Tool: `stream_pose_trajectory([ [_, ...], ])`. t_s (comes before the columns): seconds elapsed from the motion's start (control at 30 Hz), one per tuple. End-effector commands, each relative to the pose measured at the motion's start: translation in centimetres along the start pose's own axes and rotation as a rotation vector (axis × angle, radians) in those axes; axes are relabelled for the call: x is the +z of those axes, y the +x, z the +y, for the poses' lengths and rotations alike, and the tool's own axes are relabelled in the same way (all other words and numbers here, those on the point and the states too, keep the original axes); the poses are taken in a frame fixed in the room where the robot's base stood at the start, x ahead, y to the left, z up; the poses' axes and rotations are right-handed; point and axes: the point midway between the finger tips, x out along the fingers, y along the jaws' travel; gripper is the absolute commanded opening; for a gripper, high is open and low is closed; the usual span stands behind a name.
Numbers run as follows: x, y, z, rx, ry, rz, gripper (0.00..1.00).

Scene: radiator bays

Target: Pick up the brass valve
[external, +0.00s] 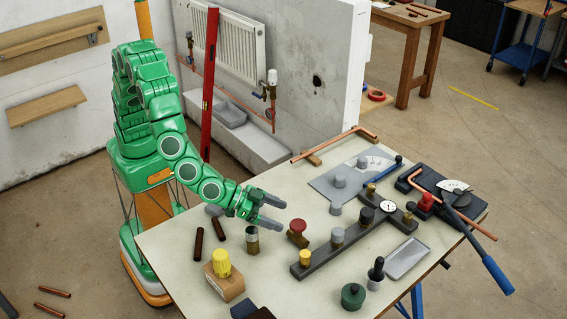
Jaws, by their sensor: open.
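My gripper (274,213) is open and empty above the workbench, its two grey fingers pointing right. A small valve with a red-brown round top and a brass-coloured lower part (297,236) stands on the bench just right of and below the fingertips, apart from them. A short upright fitting with a pale cap and a dark brassy body (252,243) stands below the gripper, to its left. I cannot tell for sure which of these two is the brass valve. Nothing is between the fingers.
A dark rail (330,250) with several knobs and a gauge (388,207) crosses the bench. A yellow knob (220,261) sits on a wooden block (226,284). Two dark brown tubes (198,244) lie at left. A green round pot (353,296) and grey tray (407,258) are near the front.

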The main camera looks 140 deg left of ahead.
Motion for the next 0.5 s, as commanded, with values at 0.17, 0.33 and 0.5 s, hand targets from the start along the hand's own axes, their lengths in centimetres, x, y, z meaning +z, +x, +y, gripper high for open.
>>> stream_pose_trajectory([
  [0.17, 0.1, 0.9, 0.0, 0.0, 0.001, -0.002, 0.84],
  [0.33, 0.3, 1.8, 0.1, -0.001, 0.002, -0.004, 0.84],
  [0.5, 0.3, 3.5, 0.3, 0.0, 0.002, -0.004, 0.84],
])
